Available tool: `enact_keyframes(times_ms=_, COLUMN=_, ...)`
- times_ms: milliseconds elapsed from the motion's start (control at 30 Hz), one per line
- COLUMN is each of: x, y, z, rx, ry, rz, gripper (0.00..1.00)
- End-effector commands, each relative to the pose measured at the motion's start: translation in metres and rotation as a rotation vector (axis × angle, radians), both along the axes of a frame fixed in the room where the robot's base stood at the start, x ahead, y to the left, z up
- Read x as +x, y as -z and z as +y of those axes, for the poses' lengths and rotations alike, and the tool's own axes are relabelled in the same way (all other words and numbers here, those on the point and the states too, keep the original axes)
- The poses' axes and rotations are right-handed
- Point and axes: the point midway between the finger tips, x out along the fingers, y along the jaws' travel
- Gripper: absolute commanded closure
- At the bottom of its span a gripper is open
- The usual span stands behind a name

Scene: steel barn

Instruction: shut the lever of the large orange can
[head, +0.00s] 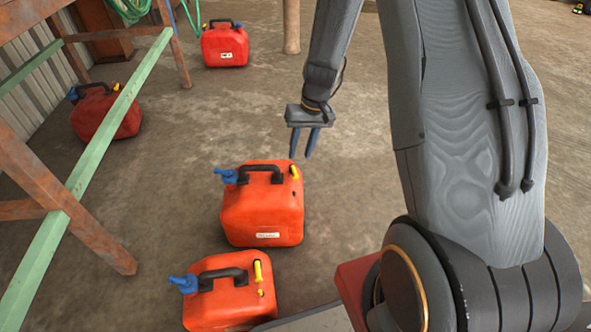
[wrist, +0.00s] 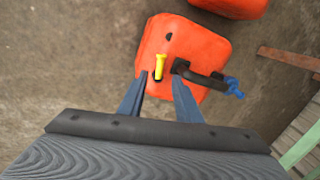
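The large orange can (head: 262,218) stands upright on the floor in the middle of the head view, with a black handle, a blue spout at left and a yellow lever (head: 295,172) at its right top edge. The lever looks raised, though its exact angle is hard to tell. My gripper (head: 301,156) is open and empty, pointing down just behind and above that edge. In the wrist view the can (wrist: 198,45) lies beyond the fingers, and its yellow lever (wrist: 160,66) shows between the fingertips. I cannot tell whether they touch.
A second orange can (head: 222,305) with a yellow lever stands nearer, close in front of the large one. Red cans stand at the back (head: 225,47) and left (head: 103,116). A rusty frame (head: 60,200) with a green rail (head: 85,170) fills the left. Floor behind the gripper is clear.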

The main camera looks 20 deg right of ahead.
Motion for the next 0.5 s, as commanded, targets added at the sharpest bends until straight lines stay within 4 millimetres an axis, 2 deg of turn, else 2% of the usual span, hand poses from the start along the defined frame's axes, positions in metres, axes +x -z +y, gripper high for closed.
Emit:
enact_keyframes(times_ms=167, x=0.000, y=0.018, z=0.004, rx=0.000, ry=-0.001, rz=0.003, gripper=0.69)
enact_keyframes(times_ms=500, x=0.000, y=0.066, z=0.014, rx=0.000, ry=-0.001, rz=0.002, gripper=0.69)
